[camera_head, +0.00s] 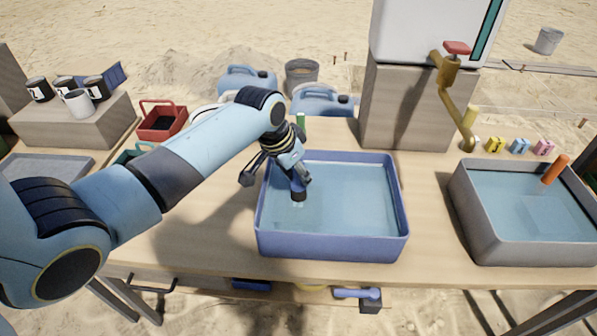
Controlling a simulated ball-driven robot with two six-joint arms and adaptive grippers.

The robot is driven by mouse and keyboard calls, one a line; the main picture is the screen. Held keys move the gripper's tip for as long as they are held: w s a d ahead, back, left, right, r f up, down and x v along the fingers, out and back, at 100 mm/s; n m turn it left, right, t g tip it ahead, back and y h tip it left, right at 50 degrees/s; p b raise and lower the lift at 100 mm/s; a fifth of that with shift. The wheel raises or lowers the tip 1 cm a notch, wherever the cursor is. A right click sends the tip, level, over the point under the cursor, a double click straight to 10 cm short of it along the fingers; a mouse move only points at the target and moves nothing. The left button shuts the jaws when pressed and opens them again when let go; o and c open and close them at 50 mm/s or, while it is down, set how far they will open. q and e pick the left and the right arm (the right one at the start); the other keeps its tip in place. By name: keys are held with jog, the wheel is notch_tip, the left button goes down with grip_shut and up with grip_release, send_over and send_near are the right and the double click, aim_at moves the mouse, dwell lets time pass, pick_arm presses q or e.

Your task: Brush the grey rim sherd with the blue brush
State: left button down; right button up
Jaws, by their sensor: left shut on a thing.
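My left gripper (299,182) reaches down into the blue tub (330,247) of water, at its left side. It is shut on a small dark thing at the water surface, mostly covered by the fingers; I cannot tell what it is. I cannot make out the grey rim sherd. I cannot pick out the blue brush for sure; a blue bar with a dark block (370,301) shows below the table's front edge. My right gripper is out of view.
A grey tub (480,228) of water with an orange handle (555,169) stands at the right. A brass tap (459,105) is behind it. Small coloured blocks (519,146) line the back right. A red basket (161,119) and dark cups (97,87) are at the back left.

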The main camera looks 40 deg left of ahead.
pick_arm(q)
jog(key=shift+f+b, duration=0.35)
jog(key=shift+f, duration=0.4)
dwell(0.8)
jog(key=shift+w, duration=0.1)
